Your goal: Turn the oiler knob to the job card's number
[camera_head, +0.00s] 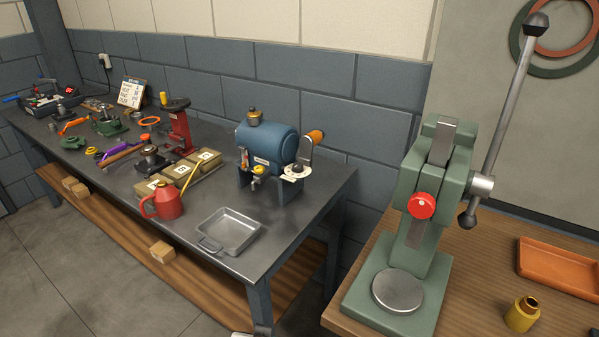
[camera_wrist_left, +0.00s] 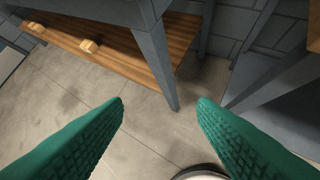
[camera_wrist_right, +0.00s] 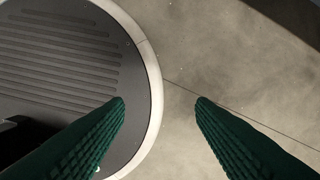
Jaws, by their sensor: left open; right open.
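A blue cylindrical casing (camera_head: 270,145) stands on the long metal bench. A small brass-topped fitting (camera_head: 254,117) sits on top of it and may be the oiler; any numbers on it are too small to read. A white card with dark writing (camera_head: 131,93) stands at the back of the bench and may be the job card; its number cannot be read. My left gripper (camera_wrist_left: 160,102) is open and empty above the floor beside the bench legs. My right gripper (camera_wrist_right: 160,102) is open and empty above the floor and a round base. Neither gripper shows in the head view.
The casing has a white disc (camera_head: 296,173) and an orange-handled crank at its right. A green press (camera_head: 421,200) with a tall lever stands on the wooden table, right.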

